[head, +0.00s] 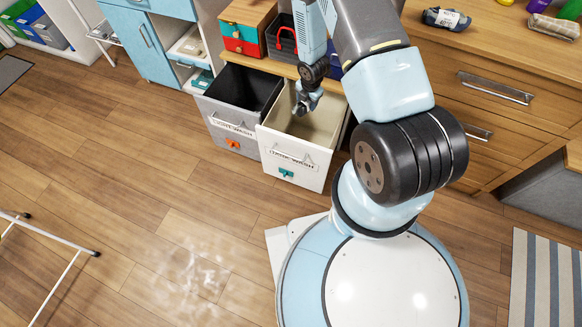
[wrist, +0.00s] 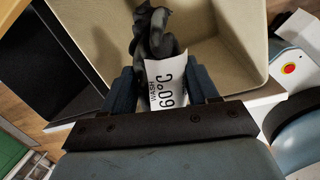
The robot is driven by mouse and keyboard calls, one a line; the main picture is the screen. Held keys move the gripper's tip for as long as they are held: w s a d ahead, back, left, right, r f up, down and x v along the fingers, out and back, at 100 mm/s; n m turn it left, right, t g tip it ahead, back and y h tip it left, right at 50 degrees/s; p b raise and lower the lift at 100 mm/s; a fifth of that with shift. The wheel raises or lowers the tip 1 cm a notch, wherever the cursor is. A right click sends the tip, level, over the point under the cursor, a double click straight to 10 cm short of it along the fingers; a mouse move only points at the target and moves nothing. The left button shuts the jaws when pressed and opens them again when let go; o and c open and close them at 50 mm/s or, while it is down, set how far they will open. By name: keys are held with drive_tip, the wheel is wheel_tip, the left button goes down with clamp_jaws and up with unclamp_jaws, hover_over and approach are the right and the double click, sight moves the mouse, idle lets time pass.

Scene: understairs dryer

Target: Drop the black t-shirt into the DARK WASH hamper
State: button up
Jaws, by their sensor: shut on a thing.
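My gripper (head: 306,103) is shut on a dark grey-black cloth, the black t-shirt (wrist: 152,32). That hamper's pale, bare interior (wrist: 220,40) shows below the cloth in the wrist view. How far the cloth hangs below the rim is hard to tell.
A grey hamper (head: 228,138) with a dark inside and an orange clip stands directly left; its label appears to read LIGHT WASH. A wooden dresser (head: 490,110) stands at right. A white rack (head: 50,235) is at lower left. The floor in front is clear.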

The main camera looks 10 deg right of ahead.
drive_tip(key=shift+f, duration=0.3)
drive_tip(key=o, duration=1.2)
wheel_tip(320, 180, up, 14)
drive_tip(key=s, duration=0.2)
drive_tip(key=shift+f, duration=0.25)
drive_tip(key=shift+s+d, duration=0.1)
